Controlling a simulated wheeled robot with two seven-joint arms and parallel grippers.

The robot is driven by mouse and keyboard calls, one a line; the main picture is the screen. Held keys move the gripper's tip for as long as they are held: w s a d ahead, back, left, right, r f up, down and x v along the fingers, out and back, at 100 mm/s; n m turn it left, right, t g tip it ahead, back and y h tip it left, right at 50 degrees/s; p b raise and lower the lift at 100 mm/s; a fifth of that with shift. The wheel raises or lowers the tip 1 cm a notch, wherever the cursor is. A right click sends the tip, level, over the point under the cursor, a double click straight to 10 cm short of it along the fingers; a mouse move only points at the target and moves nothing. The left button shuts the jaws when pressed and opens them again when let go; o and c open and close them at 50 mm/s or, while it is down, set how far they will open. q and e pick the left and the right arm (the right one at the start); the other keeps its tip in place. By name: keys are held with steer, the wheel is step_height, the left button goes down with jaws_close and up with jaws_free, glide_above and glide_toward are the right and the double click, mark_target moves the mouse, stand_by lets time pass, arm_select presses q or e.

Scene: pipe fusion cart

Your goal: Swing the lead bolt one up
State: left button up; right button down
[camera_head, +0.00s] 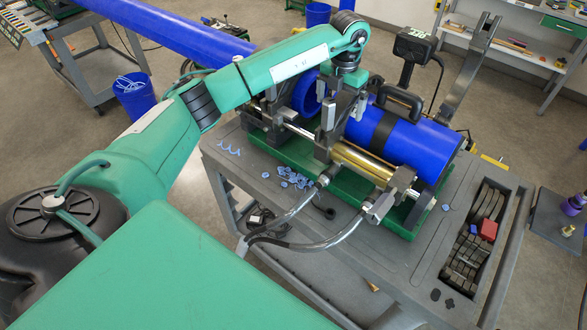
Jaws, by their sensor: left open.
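The pipe fusion machine, with its green base (342,184), sits on the grey cart and carries a blue pipe (408,140) held in grey metal clamps. I cannot make out the lead bolt for certain; the gripper and clamp parts crowd that spot. Whether the fingers touch anything is unclear. My right gripper is not in view.
Blue shavings (295,178) lie on the cart top (330,235). Two hoses (290,236) run from the machine's front. A tall grey metal piece (469,72) rises behind the pipe.

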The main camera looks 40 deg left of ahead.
arm_select(q)
steer(key=shift+s+r, duration=0.2)
steer(key=shift+a+r, duration=0.15)
steer(key=shift+r, duration=0.1)
steer(key=shift+w+r+p, duration=0.15)
steer(key=shift+r+p, duration=0.4)
steer(key=shift+r, duration=0.15)
step_height(320, 180, up, 7)
steer(key=p, duration=0.3)
steer(key=shift+f, duration=0.1)
